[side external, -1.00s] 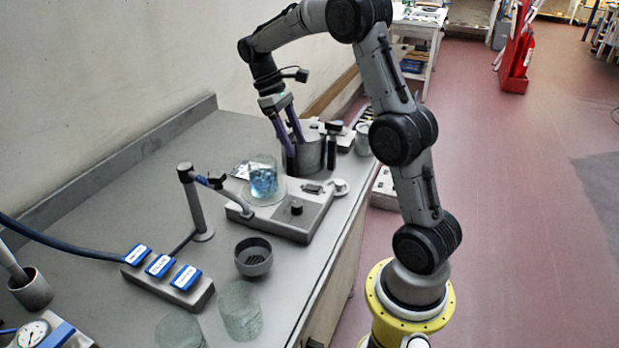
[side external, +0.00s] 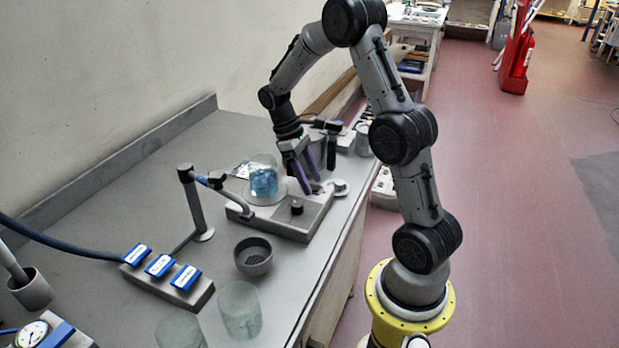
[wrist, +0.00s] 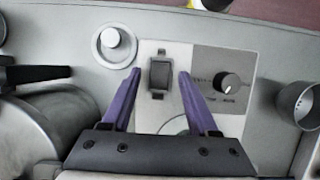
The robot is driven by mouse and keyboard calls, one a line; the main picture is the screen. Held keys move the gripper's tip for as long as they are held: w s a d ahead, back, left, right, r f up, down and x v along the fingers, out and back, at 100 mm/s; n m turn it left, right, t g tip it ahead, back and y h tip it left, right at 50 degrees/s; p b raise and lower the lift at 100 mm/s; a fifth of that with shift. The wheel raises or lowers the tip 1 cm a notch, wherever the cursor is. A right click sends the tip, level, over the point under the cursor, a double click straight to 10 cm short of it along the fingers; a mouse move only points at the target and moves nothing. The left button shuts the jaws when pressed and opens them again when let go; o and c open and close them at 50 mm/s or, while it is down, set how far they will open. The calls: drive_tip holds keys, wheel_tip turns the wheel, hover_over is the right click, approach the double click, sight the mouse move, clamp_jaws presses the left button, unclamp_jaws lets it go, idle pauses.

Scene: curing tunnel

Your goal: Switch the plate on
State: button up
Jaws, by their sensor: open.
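The plate (side external: 280,226) is a grey box with a round top, a dark knob (side external: 296,207) and a black rocker switch (wrist: 160,74) on its panel. A glass beaker of blue liquid (side external: 264,182) stands on its round top. My gripper (side external: 309,190) is open and empty, pointing down over the panel's far end. In the wrist view my purple fingers (wrist: 158,72) lie either side of the switch, apart from each other. The knob is right of them in the wrist view (wrist: 230,83). I cannot tell how high the fingertips are above the panel, or which way the switch is set.
A round white piece (wrist: 116,44) lies beside the panel. A clamp stand (side external: 196,205) is left of the plate. A dark grey cup (side external: 253,257), glass beakers (side external: 239,310) and a block with blue labelled pieces (side external: 167,278) sit nearer the camera. A metal pot (wrist: 35,140) is close left.

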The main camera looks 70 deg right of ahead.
clamp_jaws()
drive_tip(key=shift+s+r+t, duration=0.1)
drive_tip(key=shift+s+t, duration=0.1)
drive_tip(key=shift+t, duration=0.55)
drive_tip(key=shift+s+r+t, duration=0.1)
drive_tip(key=shift+s+t, duration=0.1)
drive_tip(key=shift+t, duration=0.55)
unclamp_jaws()
drive_tip(key=shift+f, duration=0.1)
wheel_tip(320, 180, up, 14)
drive_tip(key=w, duration=0.2)
